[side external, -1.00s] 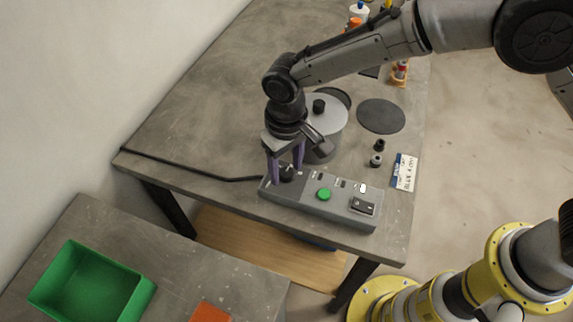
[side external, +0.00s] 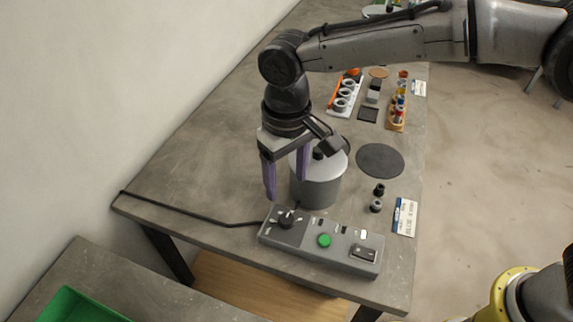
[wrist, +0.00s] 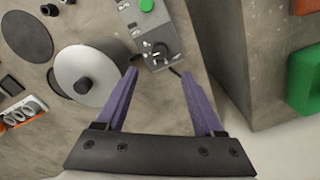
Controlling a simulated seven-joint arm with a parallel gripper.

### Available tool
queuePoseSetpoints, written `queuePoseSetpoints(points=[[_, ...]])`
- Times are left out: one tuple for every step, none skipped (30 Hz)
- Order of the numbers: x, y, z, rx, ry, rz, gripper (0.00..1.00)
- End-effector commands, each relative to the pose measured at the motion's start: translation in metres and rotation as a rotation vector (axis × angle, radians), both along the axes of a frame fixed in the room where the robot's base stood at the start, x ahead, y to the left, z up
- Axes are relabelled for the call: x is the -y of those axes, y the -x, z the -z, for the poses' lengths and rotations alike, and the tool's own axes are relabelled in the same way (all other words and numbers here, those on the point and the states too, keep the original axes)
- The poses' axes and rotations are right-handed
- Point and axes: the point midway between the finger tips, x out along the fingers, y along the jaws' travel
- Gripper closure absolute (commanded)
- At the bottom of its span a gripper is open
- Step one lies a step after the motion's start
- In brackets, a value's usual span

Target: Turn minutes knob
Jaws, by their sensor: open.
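The grey control box (side external: 300,238) lies near the table's front edge. Its black minutes knob (side external: 286,219) stands at the box's left end, with pale marks around it. In the wrist view the knob (wrist: 159,50) shows beyond and between the fingertips. A green button (side external: 324,241) and a black rocker switch (side external: 364,253) sit further right on the box. My gripper (side external: 286,192) is open and empty, with two purple fingers pointing down. It is above the knob and apart from it. In the wrist view my gripper (wrist: 155,74) has its fingers spread wide.
A grey cylindrical pot with a black lid knob (side external: 318,180) stands close behind the box, beside my fingers. A black disc (side external: 380,160) and small black parts (side external: 377,198) lie to its right. A cable (side external: 180,215) runs left from the box.

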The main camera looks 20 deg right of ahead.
Motion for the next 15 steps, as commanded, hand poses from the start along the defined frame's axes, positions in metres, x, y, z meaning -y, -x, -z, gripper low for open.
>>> queuePoseSetpoints(points=[[-0.001, -0.001, -0.008, 0.002, -0.003, 0.000, 0.31], [0.000, -0.001, -0.012, 0.002, -0.001, 0.000, 0.31], [-0.001, -0.001, -0.016, 0.003, -0.002, 0.000, 0.31], [0.000, 0.000, -0.019, 0.002, -0.001, 0.000, 0.31], [0.000, 0.000, -0.021, 0.001, 0.000, 0.000, 0.31], [0.000, 0.000, -0.023, 0.001, 0.000, 0.000, 0.31], [0.000, 0.000, -0.025, 0.001, 0.000, 0.000, 0.31], [0.000, 0.000, -0.026, 0.001, 0.000, 0.000, 0.31], [0.000, 0.000, -0.027, 0.001, 0.000, 0.000, 0.31], [0.000, 0.000, -0.028, 0.001, 0.000, 0.000, 0.31], [0.000, 0.000, -0.028, 0.000, 0.000, 0.000, 0.31], [0.000, 0.000, -0.028, 0.000, 0.000, 0.000, 0.31], [0.000, 0.000, -0.028, 0.000, 0.000, 0.000, 0.31], [0.000, 0.000, -0.028, 0.000, 0.000, 0.000, 0.31], [0.000, 0.000, -0.028, 0.000, 0.000, 0.000, 0.31]])
